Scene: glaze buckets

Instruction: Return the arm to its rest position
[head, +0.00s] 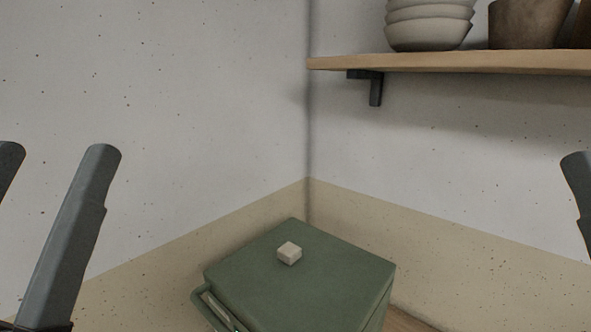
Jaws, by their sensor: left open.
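My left gripper (58,160) is at the left edge of the head view. Its two dark grey fingers point up and stand wide apart, with nothing between them. The far left finger is partly cut off by the edge. One dark finger of my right gripper (580,190) shows at the right edge. The rest of that gripper is out of view, so its opening cannot be judged. Both grippers are well apart from the green box in the middle. No glaze bucket can be made out.
A green box (325,268) with a small pale cube (289,253) on top and a side handle (215,308) stands near the wall corner. A wooden shelf (450,62) at upper right holds stacked bowls (428,28) and a brown pot (525,25).

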